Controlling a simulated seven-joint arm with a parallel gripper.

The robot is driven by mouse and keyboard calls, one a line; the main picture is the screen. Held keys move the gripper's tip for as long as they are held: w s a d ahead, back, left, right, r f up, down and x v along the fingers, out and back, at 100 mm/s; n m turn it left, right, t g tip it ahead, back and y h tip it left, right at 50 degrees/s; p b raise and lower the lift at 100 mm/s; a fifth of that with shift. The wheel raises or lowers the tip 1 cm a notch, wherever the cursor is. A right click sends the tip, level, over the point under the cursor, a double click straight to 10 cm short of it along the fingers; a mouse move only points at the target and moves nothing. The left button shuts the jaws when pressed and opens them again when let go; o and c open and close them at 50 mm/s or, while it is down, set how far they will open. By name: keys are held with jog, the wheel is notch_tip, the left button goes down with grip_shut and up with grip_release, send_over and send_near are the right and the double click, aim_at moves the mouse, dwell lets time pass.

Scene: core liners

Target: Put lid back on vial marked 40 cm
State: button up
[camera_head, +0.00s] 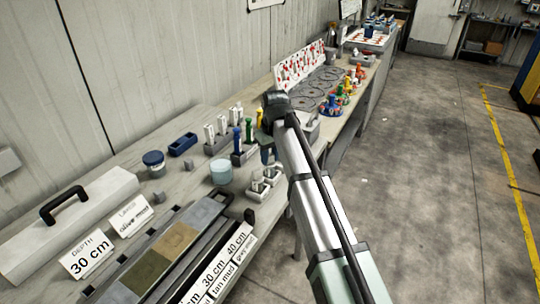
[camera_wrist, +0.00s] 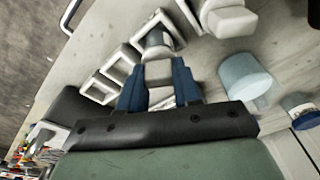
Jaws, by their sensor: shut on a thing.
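My gripper (camera_wrist: 158,88) shows in the wrist view with two dark blue fingers. It is shut on a small pale squarish piece that looks like a lid (camera_wrist: 159,71). Its tips are close to a row of pale square-framed holders (camera_wrist: 121,62); I cannot tell whether the piece touches them. In the head view, small pale vials in holders (camera_head: 258,190) stand just below my gripper, which is mostly hidden by my arm. The label strip with 30 cm and 40 cm (camera_head: 237,246) lies along the core tray. I cannot read which vial is marked 40 cm.
A teal jar (camera_head: 221,172) stands left of the vials, and a blue-lidded jar (camera_head: 153,163) farther left. Racks of white, blue and green pieces (camera_head: 238,152) stand behind. The core tray (camera_head: 118,272) fills the front.

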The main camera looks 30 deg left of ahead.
jog(key=o, duration=1.6)
jog(key=shift+c, duration=0.2)
jog(key=shift+r, duration=0.15)
jog(key=shift+r, duration=3.35)
jog(key=shift+c, duration=0.5)
grip_shut()
jog(key=shift+f, duration=2.3)
jog(key=shift+r, duration=0.15)
